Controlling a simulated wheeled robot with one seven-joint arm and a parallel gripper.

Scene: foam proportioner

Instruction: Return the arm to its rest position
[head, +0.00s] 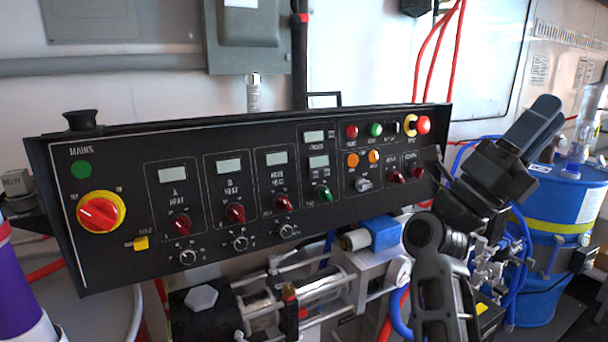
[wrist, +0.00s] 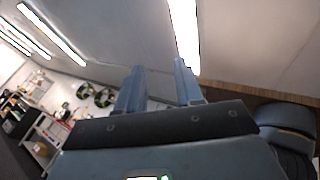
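My arm rises at the right of the head view, in front of the right end of the black control panel (head: 130,170). My gripper (head: 543,112) is at the upper right of that view, tilted up and to the right, seen nearly side-on. In the wrist view my gripper (wrist: 159,70) shows two blue-grey fingers standing apart with nothing between them. The gripper touches nothing that I can see.
The panel carries a red and yellow mains switch (head: 99,212), knobs and a red emergency button (head: 423,124). Pump machinery (head: 300,295) lies below it. A blue drum (head: 560,215) stands right, behind my arm. Red hoses (head: 440,45) hang behind. A shelf (wrist: 45,140) is distant.

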